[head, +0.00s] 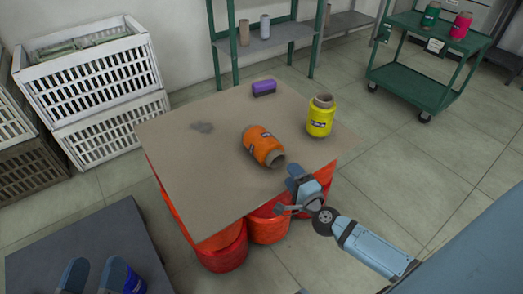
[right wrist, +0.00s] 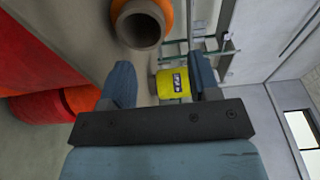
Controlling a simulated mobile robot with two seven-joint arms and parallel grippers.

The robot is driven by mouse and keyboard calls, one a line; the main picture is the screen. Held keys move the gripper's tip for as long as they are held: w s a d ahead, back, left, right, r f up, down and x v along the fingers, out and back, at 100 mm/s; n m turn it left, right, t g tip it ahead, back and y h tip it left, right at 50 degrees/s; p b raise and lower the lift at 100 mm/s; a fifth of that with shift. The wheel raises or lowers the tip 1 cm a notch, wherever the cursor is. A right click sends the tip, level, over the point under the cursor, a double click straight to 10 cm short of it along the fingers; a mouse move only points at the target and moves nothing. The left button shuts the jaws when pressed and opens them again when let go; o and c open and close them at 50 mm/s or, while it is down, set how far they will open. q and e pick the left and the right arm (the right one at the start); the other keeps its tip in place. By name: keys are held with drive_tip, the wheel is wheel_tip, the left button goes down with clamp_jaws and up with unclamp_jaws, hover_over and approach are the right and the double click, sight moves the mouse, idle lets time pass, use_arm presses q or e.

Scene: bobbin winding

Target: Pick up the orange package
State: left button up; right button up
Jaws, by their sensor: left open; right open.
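The orange package (head: 260,143) is a wound cone lying on its side on the brown table (head: 205,180), with its grey-brown tube end facing front right. My right gripper (head: 291,191) is open and empty at the table's front right edge, apart from the package. In the right wrist view, the orange package (right wrist: 164,10) shows at the top, its hollow tube end above and between the open fingers (right wrist: 162,80). My left gripper (head: 95,276) is open at the lower left, over a dark grey surface, far from the package.
Red-orange tubs (head: 224,252) sit under the table. White crates (head: 90,80) and a green cart (head: 415,85) stand around.

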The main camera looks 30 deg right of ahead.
sight(273, 150)
drive_tip(key=w, duration=0.7)
drive_tip(key=shift+d+r+b, duration=0.1)
drive_tip(key=shift+d+b, duration=0.05)
drive_tip(key=shift+b, duration=0.15)
drive_tip(key=shift+w+d+r+b, duration=0.1)
drive_tip(key=shift+w+b, duration=0.15)
drive_tip(key=shift+w, duration=0.65)
drive_tip(key=shift+w+a+r+b, duration=0.1)
drive_tip(key=shift+w+b, duration=0.1)
drive_tip(key=shift+w, duration=0.75)
drive_tip(key=shift+w+d+r+b, duration=0.1)
drive_tip(key=shift+w+b, duration=0.15)
drive_tip(key=shift+w, duration=0.65)
use_arm(q)
wheel_tip(273, 150, down, 3)
drive_tip(key=shift+d+f+g, duration=0.1)
drive_tip(key=shift+g, duration=0.6)
use_arm(e)
clamp_jaws()
